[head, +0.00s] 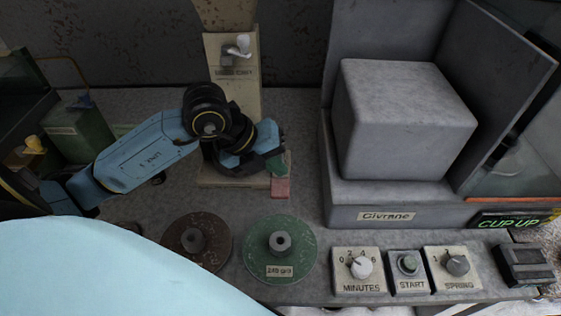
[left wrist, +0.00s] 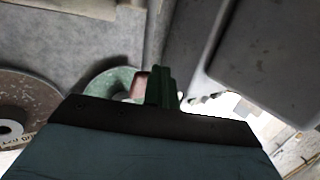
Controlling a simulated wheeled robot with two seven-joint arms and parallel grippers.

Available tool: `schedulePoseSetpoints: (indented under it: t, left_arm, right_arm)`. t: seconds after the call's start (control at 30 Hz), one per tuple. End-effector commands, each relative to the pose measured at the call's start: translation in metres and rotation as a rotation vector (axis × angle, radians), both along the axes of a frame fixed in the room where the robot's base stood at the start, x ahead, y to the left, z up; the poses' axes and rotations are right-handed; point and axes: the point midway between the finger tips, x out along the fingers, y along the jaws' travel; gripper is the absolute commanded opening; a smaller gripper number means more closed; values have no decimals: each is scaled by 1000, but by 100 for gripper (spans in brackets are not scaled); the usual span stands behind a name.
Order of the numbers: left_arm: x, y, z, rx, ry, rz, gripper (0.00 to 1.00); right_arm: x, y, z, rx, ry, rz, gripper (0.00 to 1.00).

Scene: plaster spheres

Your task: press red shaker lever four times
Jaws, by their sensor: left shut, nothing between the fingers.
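The red lever (head: 281,187) is a small pinkish-red tab at the front right of the base of a tall beige stand (head: 232,55). My left gripper (head: 279,166) is just behind and above it, its green fingertips shut and empty. They overlap the lever's far end in the head view; I cannot tell whether they touch it. In the left wrist view the shut green fingers (left wrist: 161,88) stand beside the red lever (left wrist: 139,85), which is partly hidden. My left forearm hides part of the stand. My right gripper is not in view.
A large grey machine (head: 385,215) with a block on it stands to the right. A brown disc (head: 196,262) and a green disc (head: 297,262) lie in front. A control row with a MINUTES dial (head: 360,285) and a START button (head: 408,281) lines the front edge.

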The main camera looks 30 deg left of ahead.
Motion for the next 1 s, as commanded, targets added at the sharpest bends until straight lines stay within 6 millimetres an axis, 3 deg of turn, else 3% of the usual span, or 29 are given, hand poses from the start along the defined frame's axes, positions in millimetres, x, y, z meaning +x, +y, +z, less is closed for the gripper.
schedulePoseSetpoints:
  t: [0.37, 1.0]
  left_arm:
    - [-2, -1, 0, -3, 8, -5, 0]
    - [11, 6, 36, -2, 6, -5, 0]
  right_arm:
    - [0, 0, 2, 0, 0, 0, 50]
    - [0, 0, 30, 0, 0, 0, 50]
